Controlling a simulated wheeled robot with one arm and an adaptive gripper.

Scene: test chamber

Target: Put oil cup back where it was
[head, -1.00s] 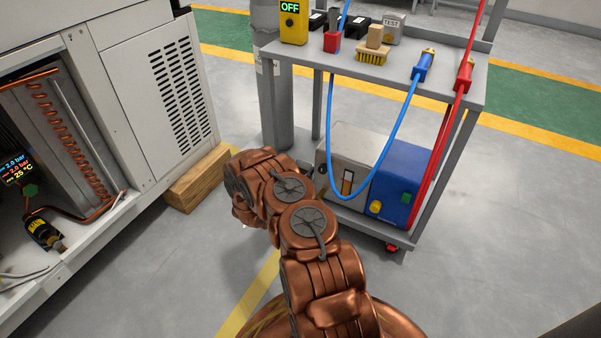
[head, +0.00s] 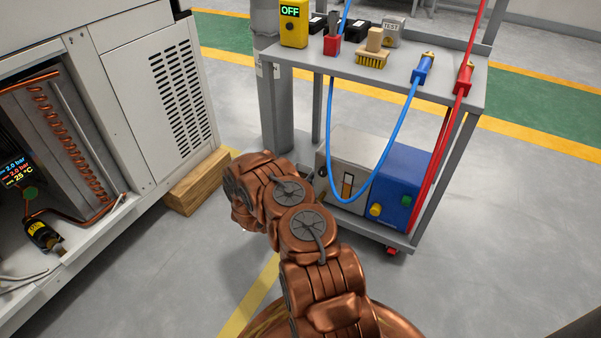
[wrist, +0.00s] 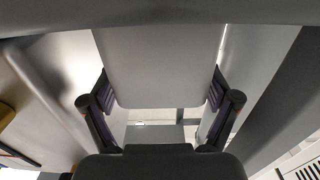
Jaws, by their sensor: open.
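A plain light-grey piece with rounded lower corners (wrist: 160,55) fills the middle of the wrist view. It may be the oil cup, but I cannot tell for sure. My gripper (wrist: 160,112) is open, with one dark finger near each side of this piece; whether they touch it is unclear. In the head view my bronze arm hides the gripper, and no oil cup can be made out. On the cart's lower shelf, right of my arm, stands a grey and blue machine (head: 402,185) with a small sight window.
The grey cart (head: 440,95) carries a yellow device reading OFF (head: 293,22), a brush (head: 372,60) and blue and red hose fittings. A grey cylinder (head: 275,105) stands behind its left side. A white cabinet (head: 165,85) and wooden block (head: 195,185) flank my arm's left. Floor at right is clear.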

